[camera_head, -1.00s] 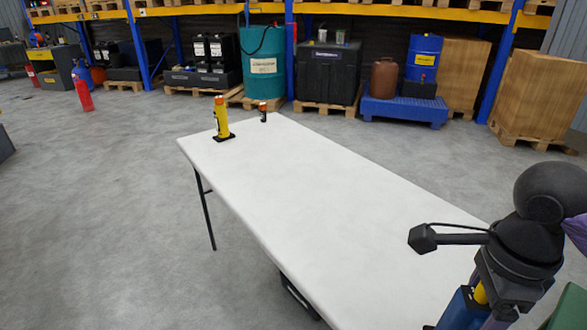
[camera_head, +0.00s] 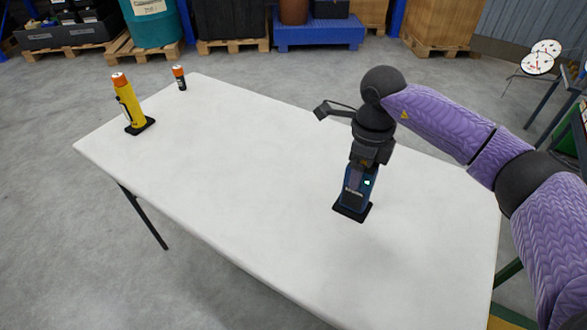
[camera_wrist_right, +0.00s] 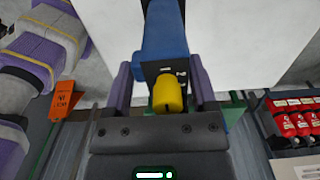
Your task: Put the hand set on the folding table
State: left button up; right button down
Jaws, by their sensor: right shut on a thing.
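The hand set (camera_head: 353,196) is a blue, upright block with a dark base and a small green light. It is over the white folding table (camera_head: 230,160), right of the middle; I cannot tell whether its base touches the top. My right gripper (camera_head: 364,170) is shut on its upper part from above. In the right wrist view the hand set's blue body (camera_wrist_right: 162,38) and a yellow knob (camera_wrist_right: 167,92) show between the purple fingers of the right gripper (camera_wrist_right: 161,88). The fingers hide part of the hand set. My left gripper is not in view.
A yellow torch-like item (camera_head: 128,104) with an orange top stands on a black base at the table's far left. A small black and orange item (camera_head: 180,78) stands near the back edge. The table's middle is clear. Red bottles (camera_wrist_right: 285,126) sit in a rack in the wrist view.

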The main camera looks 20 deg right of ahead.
aim_at(355, 201)
notch_tip(355, 201, down, 10)
jog(key=b, duration=0.2)
jog(key=shift+s+b, duration=0.15)
jog(key=shift+b, duration=0.25)
jog(key=shift+f, duration=0.1)
grip_release()
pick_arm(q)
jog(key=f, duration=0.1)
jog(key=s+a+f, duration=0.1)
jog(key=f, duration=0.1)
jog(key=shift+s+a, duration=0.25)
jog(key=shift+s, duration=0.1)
pick_arm(e)
jog(key=shift+r, duration=0.35)
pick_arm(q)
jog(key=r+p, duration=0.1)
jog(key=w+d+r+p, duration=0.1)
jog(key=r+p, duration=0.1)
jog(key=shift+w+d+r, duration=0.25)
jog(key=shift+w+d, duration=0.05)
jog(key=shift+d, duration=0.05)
pick_arm(e)
notch_tip(355, 201, up, 12)
jog(key=shift+d+f, duration=0.1)
jog(key=shift+f, duration=0.1)
